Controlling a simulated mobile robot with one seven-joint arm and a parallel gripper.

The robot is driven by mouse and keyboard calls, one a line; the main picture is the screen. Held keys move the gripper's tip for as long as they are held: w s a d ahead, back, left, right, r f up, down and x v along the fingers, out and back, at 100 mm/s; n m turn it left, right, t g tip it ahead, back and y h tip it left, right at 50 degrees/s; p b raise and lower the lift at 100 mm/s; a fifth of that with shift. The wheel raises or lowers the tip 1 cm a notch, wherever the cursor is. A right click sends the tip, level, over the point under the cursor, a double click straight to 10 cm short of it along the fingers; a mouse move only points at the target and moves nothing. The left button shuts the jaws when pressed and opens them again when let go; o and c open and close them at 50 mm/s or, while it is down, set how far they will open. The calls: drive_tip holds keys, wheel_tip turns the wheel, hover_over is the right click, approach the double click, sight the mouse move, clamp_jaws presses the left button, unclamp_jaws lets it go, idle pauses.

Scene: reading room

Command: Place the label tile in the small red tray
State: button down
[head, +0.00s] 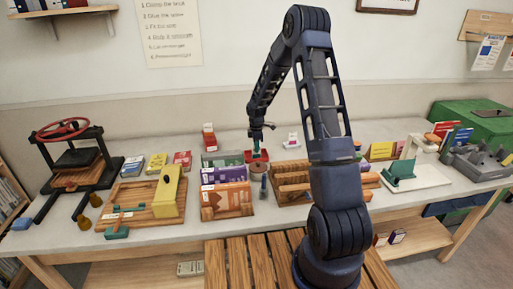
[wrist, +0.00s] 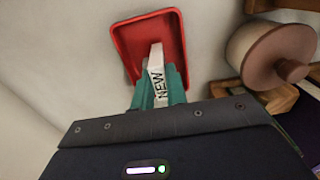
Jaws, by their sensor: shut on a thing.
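The label tile (wrist: 156,62) is a narrow white piece with "NEW" on it, held between the teal fingers of my gripper (wrist: 158,88) in the wrist view. The small red tray (wrist: 129,42) has a raised rim and lies just beyond the fingertips. The tile's far end overlaps the tray's floor in this view; I cannot tell whether it touches. In the head view my gripper (head: 257,148) is low over the red tray (head: 249,157) at the back of the workbench. The tile is too small to make out there.
A round pale pot-like object with a knob (wrist: 272,52) stands right of the tray. Purple and orange books (head: 224,188) stand in front of it. A wooden rack (head: 292,182) is to the right, a grey box (head: 212,160) to the left. Pale bench surface is free behind the tray.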

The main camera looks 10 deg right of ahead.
drive_tip(key=shift+f, duration=0.15)
drive_tip(key=c, duration=1.4)
unclamp_jaws()
wheel_tip(320, 180, up, 12)
drive_tip(key=s+d+r+m+t, duration=0.1)
drive_tip(key=s+d+r+m, duration=0.25)
drive_tip(key=s+r, duration=0.6)
drive_tip(key=s+d+r+m+t, duration=0.1)
drive_tip(key=s+d+r+m, duration=0.1)
drive_tip(key=s+r+m, duration=0.6)
drive_tip(key=s+d+r+m+t, duration=0.1)
drive_tip(key=s+d+r, duration=0.35)
drive_tip(key=s, duration=0.75)
drive_tip(key=s+m+t, duration=0.1)
drive_tip(key=s+m, duration=0.4)
drive_tip(key=s, duration=0.8)
drive_tip(key=shift+r+t, duration=0.3)
